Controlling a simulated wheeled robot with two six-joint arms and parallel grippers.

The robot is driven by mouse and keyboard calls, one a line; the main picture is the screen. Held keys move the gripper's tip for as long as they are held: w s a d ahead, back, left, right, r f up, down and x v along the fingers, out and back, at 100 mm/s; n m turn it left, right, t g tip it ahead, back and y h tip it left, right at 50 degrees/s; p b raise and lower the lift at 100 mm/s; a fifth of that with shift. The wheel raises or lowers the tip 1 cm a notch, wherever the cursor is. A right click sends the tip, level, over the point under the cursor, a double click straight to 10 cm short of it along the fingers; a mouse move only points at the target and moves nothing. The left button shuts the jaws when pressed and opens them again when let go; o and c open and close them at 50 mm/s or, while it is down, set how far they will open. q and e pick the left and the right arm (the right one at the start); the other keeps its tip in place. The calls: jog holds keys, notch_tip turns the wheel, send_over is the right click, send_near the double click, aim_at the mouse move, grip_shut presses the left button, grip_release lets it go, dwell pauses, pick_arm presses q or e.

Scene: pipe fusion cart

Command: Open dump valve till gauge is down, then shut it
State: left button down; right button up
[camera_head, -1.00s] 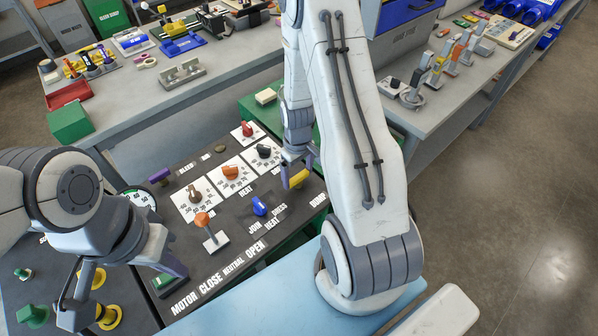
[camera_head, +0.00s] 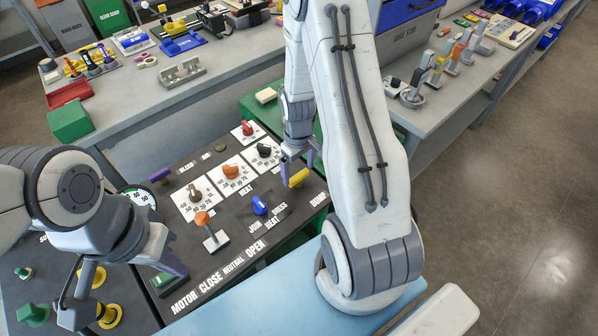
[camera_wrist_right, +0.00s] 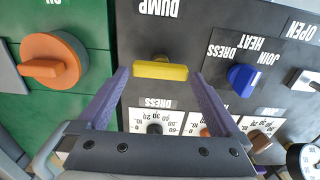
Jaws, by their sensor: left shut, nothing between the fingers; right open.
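The yellow dump valve handle (camera_head: 299,178) sits at the right of the dark panel, near the DUMP label. In the right wrist view the handle (camera_wrist_right: 160,70) lies crosswise between the fingertips, with a gap at each end. My right gripper (camera_wrist_right: 160,76) is open around it; in the head view the gripper (camera_head: 298,163) is at the handle. The round white gauge (camera_head: 140,197) is partly hidden behind my left arm; its edge shows in the wrist view (camera_wrist_right: 309,160). I cannot read its needle. My left gripper (camera_head: 174,277) is shut and empty over the panel's lower left.
Beside the handle are a blue knob (camera_head: 260,205), an orange-topped lever (camera_head: 204,220), and an orange dial (camera_head: 230,172). A large orange knob (camera_wrist_right: 47,60) on green is left in the wrist view. A blue-topped surface (camera_head: 260,300) lies in front.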

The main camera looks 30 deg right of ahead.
aim_at(298, 176)
notch_tip(298, 176, up, 9)
jog(key=shift+f, duration=0.15)
dwell(0.5)
jog(key=s+a+r+n, duration=0.15)
jog(key=a+r, duration=0.25)
jog(key=a, duration=0.4)
jog(key=s+a+r+n, duration=0.1)
jog(key=s+a+r, duration=0.25)
jog(key=a, duration=0.45)
jog(key=s+a+r+n, duration=0.1)
jog(key=s+a, duration=0.1)
jog(key=s, duration=0.2)
jog(key=s+a+r+n, duration=0.1)
jog(key=s+a+r, duration=0.1)
jog(key=s, duration=0.3)
jog(key=s+a+r+n+y, duration=0.1)
jog(key=s+a, duration=0.3)
jog(key=shift+s+r, duration=0.3)
jog(key=shift+r, duration=0.05)
